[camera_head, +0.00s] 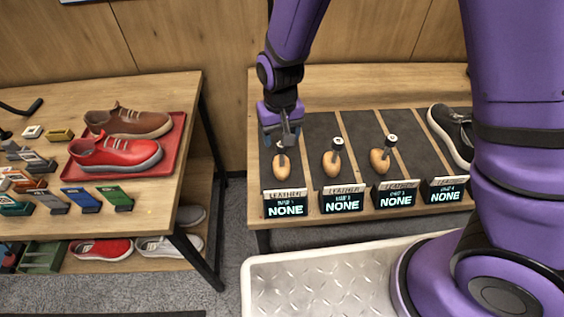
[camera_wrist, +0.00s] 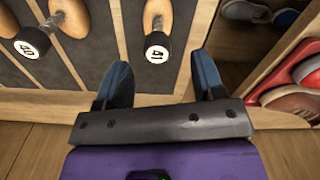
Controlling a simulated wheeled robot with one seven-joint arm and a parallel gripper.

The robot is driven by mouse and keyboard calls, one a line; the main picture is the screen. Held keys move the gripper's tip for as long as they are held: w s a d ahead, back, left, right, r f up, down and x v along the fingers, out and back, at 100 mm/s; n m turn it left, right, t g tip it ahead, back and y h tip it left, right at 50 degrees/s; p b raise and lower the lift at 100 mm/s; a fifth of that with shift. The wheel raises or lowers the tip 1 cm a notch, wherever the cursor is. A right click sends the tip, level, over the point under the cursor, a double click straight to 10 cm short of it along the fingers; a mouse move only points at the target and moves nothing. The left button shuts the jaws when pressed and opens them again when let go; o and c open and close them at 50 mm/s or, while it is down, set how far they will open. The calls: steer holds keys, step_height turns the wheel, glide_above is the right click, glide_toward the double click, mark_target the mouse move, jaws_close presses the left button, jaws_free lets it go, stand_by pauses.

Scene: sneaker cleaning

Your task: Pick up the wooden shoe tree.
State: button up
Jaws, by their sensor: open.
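Several wooden shoe trees with dark stems and round knobs stand on the dark display lanes of the right table in the head view. The leftmost shoe tree (camera_head: 281,163) is below my gripper (camera_head: 281,139), which partly covers its stem. In the wrist view, a shoe tree with a knob marked 41 (camera_wrist: 157,48) is ahead of my gripper (camera_wrist: 160,62), about centred between the two blue fingers. The fingers are apart with nothing held. A second shoe tree, its knob marked 40 (camera_wrist: 30,44), is to the left in the wrist view.
Other shoe trees (camera_head: 333,163) stand in neighbouring lanes. Sign blocks reading NONE (camera_head: 341,203) line the front edge. A dark sneaker (camera_head: 452,134) is at the right. The left table holds a red tray (camera_head: 174,140) with red and brown shoes.

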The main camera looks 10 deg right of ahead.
mark_target(281, 151)
steer(key=shift+w+d+f, duration=0.1)
steer(key=shift+f, duration=1.6)
steer(key=shift+w+f, duration=0.1)
steer(key=shift+f, duration=1.55)
jaws_close()
